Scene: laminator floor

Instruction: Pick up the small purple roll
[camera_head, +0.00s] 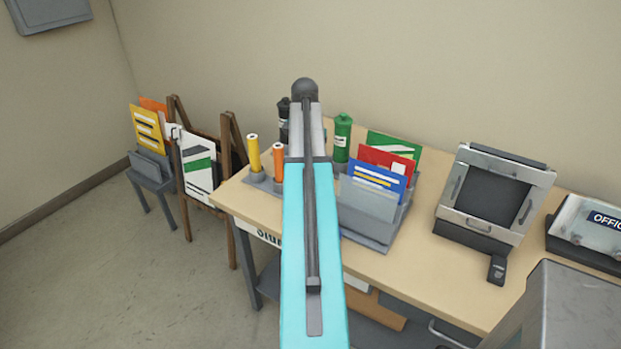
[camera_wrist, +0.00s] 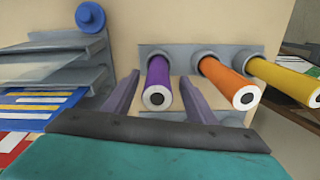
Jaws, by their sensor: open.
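The small purple roll (camera_wrist: 159,82) stands in a round grey holder cup in the wrist view, its white end with a dark core facing the camera. My gripper (camera_wrist: 160,76) is open, with one finger on each side of the purple roll. The roll shows between the fingers, and gaps are visible on both sides. I cannot tell how deep the fingers reach along it. In the head view my turquoise arm hides the purple roll and the gripper.
An orange roll (camera_wrist: 232,83) stands close to the right finger, with a yellow roll (camera_wrist: 287,77) beyond it. A grey tiered rack (camera_wrist: 62,62) and a blue round object (camera_wrist: 90,16) are at left. A green bottle (camera_head: 341,139) and a framed device (camera_head: 492,200) stand on the table (camera_head: 400,272).

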